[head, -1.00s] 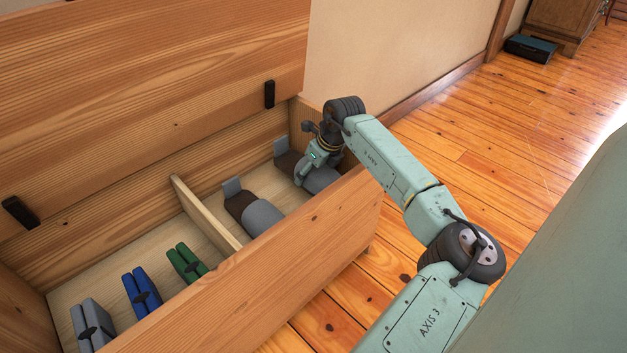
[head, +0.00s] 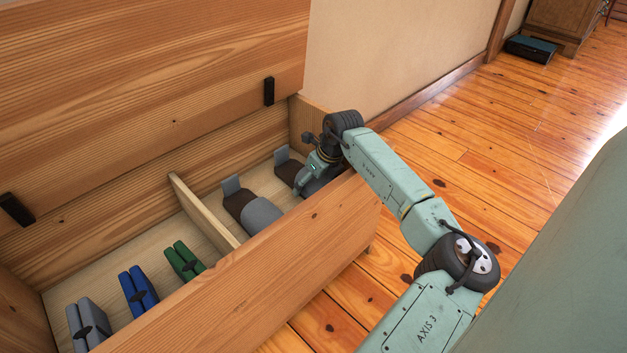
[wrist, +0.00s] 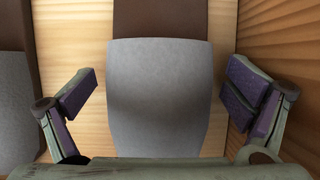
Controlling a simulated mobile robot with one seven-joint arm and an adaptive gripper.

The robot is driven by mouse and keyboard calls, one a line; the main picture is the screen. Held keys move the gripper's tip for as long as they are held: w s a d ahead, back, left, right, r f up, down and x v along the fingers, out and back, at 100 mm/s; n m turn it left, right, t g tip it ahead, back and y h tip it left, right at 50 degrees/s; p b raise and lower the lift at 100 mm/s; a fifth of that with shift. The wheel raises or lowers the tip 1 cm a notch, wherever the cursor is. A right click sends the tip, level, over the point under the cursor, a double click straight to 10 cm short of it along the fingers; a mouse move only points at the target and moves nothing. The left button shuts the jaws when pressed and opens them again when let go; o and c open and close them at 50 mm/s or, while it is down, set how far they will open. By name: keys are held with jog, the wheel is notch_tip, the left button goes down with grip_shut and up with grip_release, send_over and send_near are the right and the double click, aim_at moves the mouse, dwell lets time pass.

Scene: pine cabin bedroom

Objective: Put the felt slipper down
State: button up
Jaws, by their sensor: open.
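The felt slipper, grey with a dark brown heel part, lies on the chest floor in the right compartment; its grey part fills the middle of the wrist view (wrist: 160,90). In the head view its brown part (head: 288,172) shows, and my gripper hides much of the rest. My gripper (wrist: 162,95) is open, with one finger on each side of the slipper and a gap on both sides. A second, matching slipper (head: 258,214) lies to its left, and its edge also shows in the wrist view (wrist: 15,100).
The wooden chest's front wall (head: 270,250) stands close to my arm, and its lid (head: 150,80) is raised behind. A divider (head: 200,212) separates the slippers from green (head: 186,260), blue (head: 139,288) and grey (head: 88,322) folded items. The right end wall is close to my right finger.

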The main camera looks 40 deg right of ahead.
jog(key=shift+r, duration=0.1)
jog(key=p+v, duration=0.3)
jog(key=v, duration=0.9)
jog(key=shift+r, duration=0.1)
